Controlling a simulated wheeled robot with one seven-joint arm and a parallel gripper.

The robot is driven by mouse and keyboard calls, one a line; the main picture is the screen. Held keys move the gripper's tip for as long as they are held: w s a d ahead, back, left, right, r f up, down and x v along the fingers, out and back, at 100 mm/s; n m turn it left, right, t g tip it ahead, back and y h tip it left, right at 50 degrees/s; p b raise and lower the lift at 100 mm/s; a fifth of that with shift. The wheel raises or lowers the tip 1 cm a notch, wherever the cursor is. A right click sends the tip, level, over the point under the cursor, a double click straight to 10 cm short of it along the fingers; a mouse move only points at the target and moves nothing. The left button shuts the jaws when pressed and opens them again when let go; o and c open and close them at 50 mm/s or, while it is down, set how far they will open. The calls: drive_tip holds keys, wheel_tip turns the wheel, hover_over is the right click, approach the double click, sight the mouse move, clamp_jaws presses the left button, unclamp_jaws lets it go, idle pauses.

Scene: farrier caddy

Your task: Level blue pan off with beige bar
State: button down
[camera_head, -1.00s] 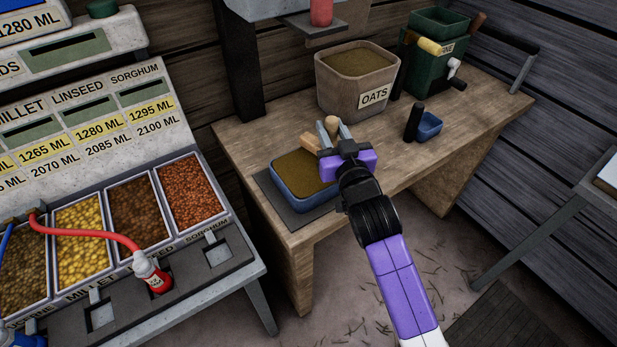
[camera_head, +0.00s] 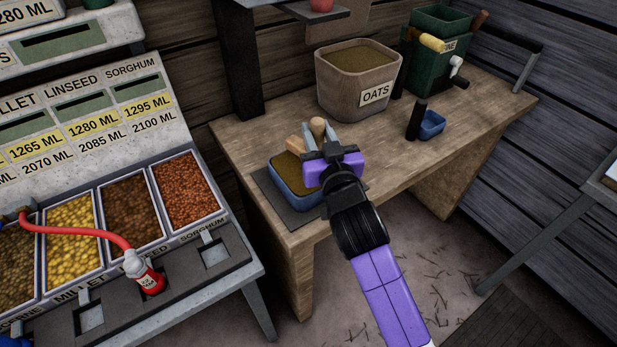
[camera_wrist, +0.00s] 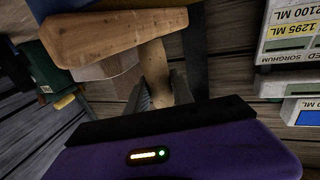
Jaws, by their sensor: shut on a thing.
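The blue pan (camera_head: 294,200) sits on a dark mat at the front left of the wooden table, with brown grain showing inside. My gripper (camera_head: 318,143) is shut on the beige bar (camera_head: 295,145), over the right side of the pan. The bar's ends stick out behind and beside the fingers. In the wrist view the beige bar (camera_wrist: 115,35) lies crosswise beyond my gripper (camera_wrist: 162,90). My gripper hides the pan's right part. I cannot tell whether the bar touches the rim or grain.
The tan OATS bin (camera_head: 345,97) stands behind the pan. A small blue scoop (camera_head: 431,124) with a dark handle lies to the right, near a green machine (camera_head: 436,65). The grain dispenser (camera_head: 190,195) is at left.

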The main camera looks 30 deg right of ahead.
drive_tip(key=shift+a+b, duration=0.5)
drive_tip(key=shift+a, duration=0.6)
drive_tip(key=shift+a, duration=0.1)
drive_tip(key=shift+s+a+f+b, duration=0.1)
drive_tip(key=shift+a+f+b, duration=0.05)
drive_tip(key=shift+a+b, duration=1.1)
drive_tip(key=shift+a, duration=0.25)
drive_tip(key=a+b, duration=0.1)
drive_tip(key=a, duration=0.2)
drive_tip(key=shift+s, duration=0.1)
